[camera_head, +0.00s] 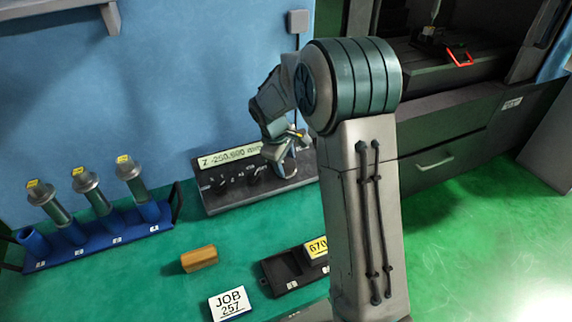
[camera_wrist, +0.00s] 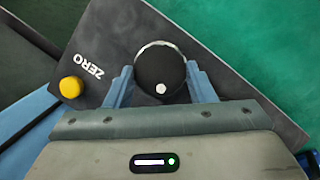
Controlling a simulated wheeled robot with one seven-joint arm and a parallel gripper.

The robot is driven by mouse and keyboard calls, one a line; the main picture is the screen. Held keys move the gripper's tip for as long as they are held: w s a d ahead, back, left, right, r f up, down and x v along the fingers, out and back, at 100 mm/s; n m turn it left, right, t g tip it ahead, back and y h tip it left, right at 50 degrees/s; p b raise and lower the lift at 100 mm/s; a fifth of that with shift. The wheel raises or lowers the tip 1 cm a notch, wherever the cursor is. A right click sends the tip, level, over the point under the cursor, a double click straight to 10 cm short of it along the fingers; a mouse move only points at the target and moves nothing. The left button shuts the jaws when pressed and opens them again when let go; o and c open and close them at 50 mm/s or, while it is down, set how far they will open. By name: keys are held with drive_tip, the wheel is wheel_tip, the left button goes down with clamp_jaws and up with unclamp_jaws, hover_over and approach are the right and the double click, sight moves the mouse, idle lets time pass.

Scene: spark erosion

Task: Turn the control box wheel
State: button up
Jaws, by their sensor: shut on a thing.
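The control box (camera_head: 225,197) is a dark sloped box with a lit display reading about "Z -250.000" (camera_head: 230,155). Its wheel (camera_wrist: 162,68) is a round black knob with a silver rim and a white dot, which lies near the lower edge in the wrist view. My gripper (camera_head: 285,168) is over the right end of the box in the head view and mostly hides the wheel there. In the wrist view the blue fingers of my gripper (camera_wrist: 161,85) stand on either side of the wheel, shut on it.
A yellow button (camera_wrist: 71,87) and the word ZERO lie beside the wheel. Small dark knobs (camera_head: 253,172) sit left of my gripper. A blue rack (camera_head: 100,240) with several holders, a wooden block (camera_head: 199,258), a JOB 257 card (camera_head: 230,303) and a dark tray (camera_head: 283,271) are on the green top.

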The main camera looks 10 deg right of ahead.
drive_tip(key=n+b, duration=0.1)
drive_tip(key=n+t, duration=0.1)
drive_tip(key=n, duration=0.1)
drive_tip(key=shift+s+a+f+n+h+b, duration=0.1)
drive_tip(key=shift+s+n+h+b, duration=0.05)
drive_tip(key=shift+n+h+b, duration=0.2)
drive_tip(key=n+t+b, duration=0.1)
drive_tip(key=n, duration=0.2)
drive_tip(key=shift+s+b, duration=0.15)
drive_tip(key=shift+b, duration=0.2)
drive_tip(key=n+t+b, duration=0.1)
drive_tip(key=n, duration=0.2)
drive_tip(key=n+t, duration=0.1)
drive_tip(key=n, duration=0.2)
drive_tip(key=shift+s+n+t+b, duration=0.15)
drive_tip(key=shift+n+t+b, duration=0.2)
drive_tip(key=shift+t+b, duration=0.05)
drive_tip(key=o, duration=1)
drive_tip(key=shift+c, duration=0.2)
drive_tip(key=p+v, duration=0.2)
drive_tip(key=v, duration=1.1)
drive_tip(key=shift+s+r, duration=0.3)
drive_tip(key=shift+r, duration=0.05)
